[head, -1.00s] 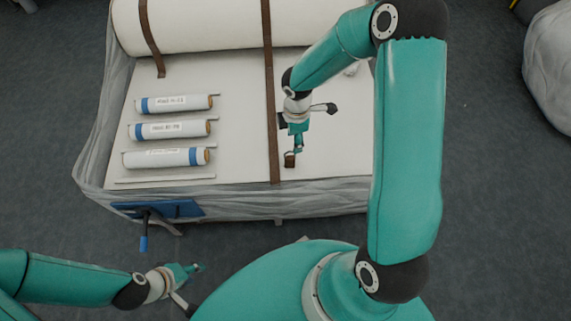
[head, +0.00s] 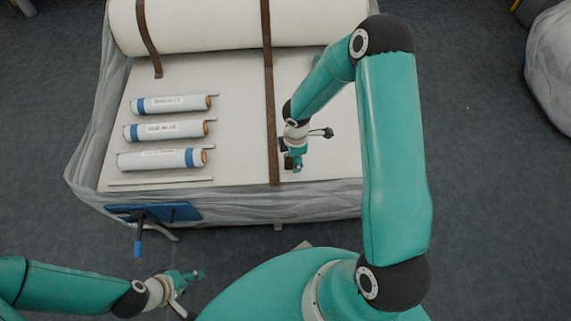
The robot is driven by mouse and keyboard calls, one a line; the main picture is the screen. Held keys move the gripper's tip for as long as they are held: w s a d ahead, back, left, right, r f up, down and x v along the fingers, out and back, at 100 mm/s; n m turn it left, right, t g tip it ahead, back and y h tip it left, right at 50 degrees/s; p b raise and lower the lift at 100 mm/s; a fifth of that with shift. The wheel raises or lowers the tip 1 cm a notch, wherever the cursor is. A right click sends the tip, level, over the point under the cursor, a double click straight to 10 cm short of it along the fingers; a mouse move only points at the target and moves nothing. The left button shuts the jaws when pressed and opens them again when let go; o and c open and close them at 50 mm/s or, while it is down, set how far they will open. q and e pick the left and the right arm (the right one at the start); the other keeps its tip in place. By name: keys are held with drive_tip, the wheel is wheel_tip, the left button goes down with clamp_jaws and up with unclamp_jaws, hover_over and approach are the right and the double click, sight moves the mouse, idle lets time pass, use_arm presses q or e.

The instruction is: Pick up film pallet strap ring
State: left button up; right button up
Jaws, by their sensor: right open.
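A small brown piece (head: 288,162), which looks like the strap ring, sits on the white top of the wrapped pallet (head: 235,165), just right of the long brown strap (head: 270,110). My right gripper (head: 296,168) is open and low over the pallet top at this piece, partly covering it. I cannot tell whether the fingers touch it or stand around it. My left gripper (head: 191,276) is off the pallet's front edge, over the floor at lower left, apart from everything. Its fingers are too small to judge.
Three white rolls with blue bands (head: 170,104) lie on the pallet's left half. A large white roll (head: 215,25) lies across the back under straps. A blue board (head: 155,212) hangs at the front edge. Another wrapped bundle (head: 553,70) stands far right.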

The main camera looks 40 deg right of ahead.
clamp_jaws()
drive_tip(key=shift+r, duration=0.2)
